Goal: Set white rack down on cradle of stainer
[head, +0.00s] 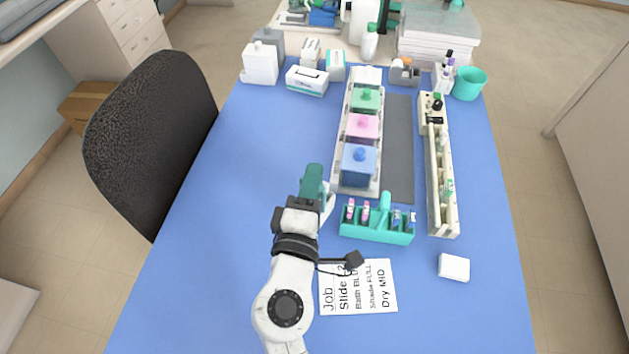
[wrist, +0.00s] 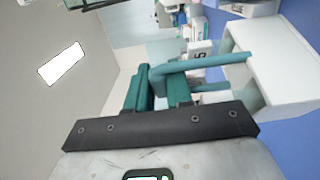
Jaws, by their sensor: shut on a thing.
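My gripper (head: 314,182) has teal fingers and is held above the blue table, left of the blue-lidded bath. In the wrist view my gripper (wrist: 160,78) is shut on the teal handle of the white rack (wrist: 285,62). The rack hangs to the right of the fingers in that view. In the head view only a strip of the white rack (head: 328,206) shows beside my gripper. A long pale unit (head: 374,187) carries green, pink and blue baths and looks like the stainer. I cannot make out its cradle.
A teal caddy (head: 377,233) with small bottles stands right of my gripper. A long cream rail unit (head: 444,200) stands farther right. A printed card (head: 385,290) and a white block (head: 454,267) lie nearer. Bare table (head: 235,180) lies to the left.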

